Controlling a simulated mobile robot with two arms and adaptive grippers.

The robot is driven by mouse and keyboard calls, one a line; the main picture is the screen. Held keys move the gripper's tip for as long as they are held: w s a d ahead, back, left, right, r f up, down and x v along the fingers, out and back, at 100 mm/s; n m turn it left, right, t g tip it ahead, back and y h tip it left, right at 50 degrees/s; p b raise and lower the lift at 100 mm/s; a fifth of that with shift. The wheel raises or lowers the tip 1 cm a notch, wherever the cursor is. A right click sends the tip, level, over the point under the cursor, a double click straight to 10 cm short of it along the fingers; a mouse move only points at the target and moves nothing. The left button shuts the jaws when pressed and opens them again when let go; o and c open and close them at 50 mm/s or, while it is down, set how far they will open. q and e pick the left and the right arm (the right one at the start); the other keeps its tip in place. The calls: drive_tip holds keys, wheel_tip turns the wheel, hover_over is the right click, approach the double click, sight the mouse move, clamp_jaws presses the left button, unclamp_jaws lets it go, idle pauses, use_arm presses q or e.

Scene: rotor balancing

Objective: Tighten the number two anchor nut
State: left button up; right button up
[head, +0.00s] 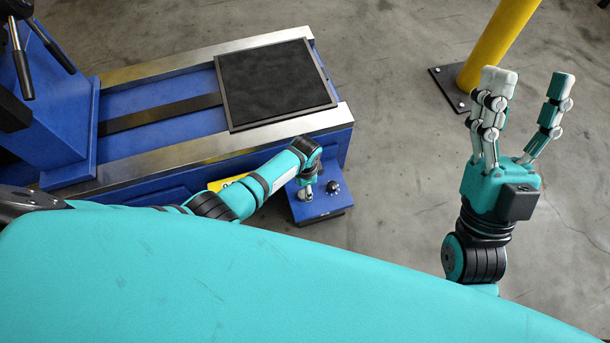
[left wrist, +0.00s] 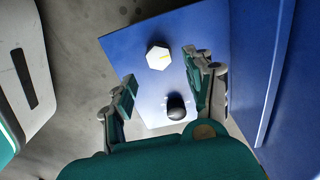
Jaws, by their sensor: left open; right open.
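A rounded black knob (left wrist: 176,107) is on the same plate. In the head view the plate (head: 328,210) juts from the machine's near side, with the knob (head: 332,187) to the right of the nut (head: 306,195). My left gripper (left wrist: 162,82) is open above the plate, its fingers apart and empty, the nut just beyond the fingertips. My left gripper (head: 309,178) is mostly hidden by its wrist in the head view. My right gripper (head: 530,82) is open, empty, fingers upward.
The blue machine bed (head: 165,120) with metal rails fills the left, carrying a black square pad (head: 274,82). Its blue side wall (left wrist: 270,80) rises close to the right of my left gripper. A yellow post (head: 497,45) stands behind my right gripper. The concrete floor between is clear.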

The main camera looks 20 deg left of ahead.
use_arm(q)
wheel_tip(320, 180, up, 8)
drive_tip(key=shift+f, duration=0.15)
idle(0.6)
